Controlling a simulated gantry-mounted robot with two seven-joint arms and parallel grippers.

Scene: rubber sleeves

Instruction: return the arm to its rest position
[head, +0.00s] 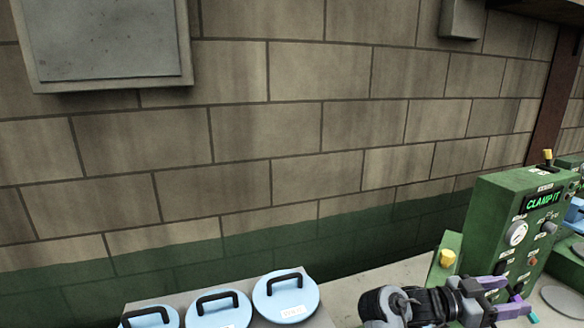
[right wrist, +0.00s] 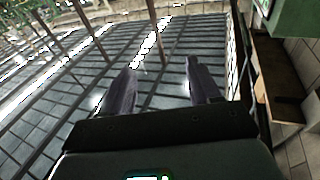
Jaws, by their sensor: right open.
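My right gripper (head: 506,296) is at the lower right of the head view, in front of the green machine (head: 516,232). In the right wrist view its two dark fingers (right wrist: 163,85) are spread apart with nothing between them. Beyond them is a tiled floor well below. My left gripper is not in view. No rubber sleeve can be made out in either view.
Several light-blue discs with black handles (head: 287,297) sit along the bottom of the head view. The green machine shows a lit "CLAMP IT" display (head: 542,201), a dial and knobs. A block wall (head: 300,130) fills the back. A grey panel (head: 105,40) hangs upper left.

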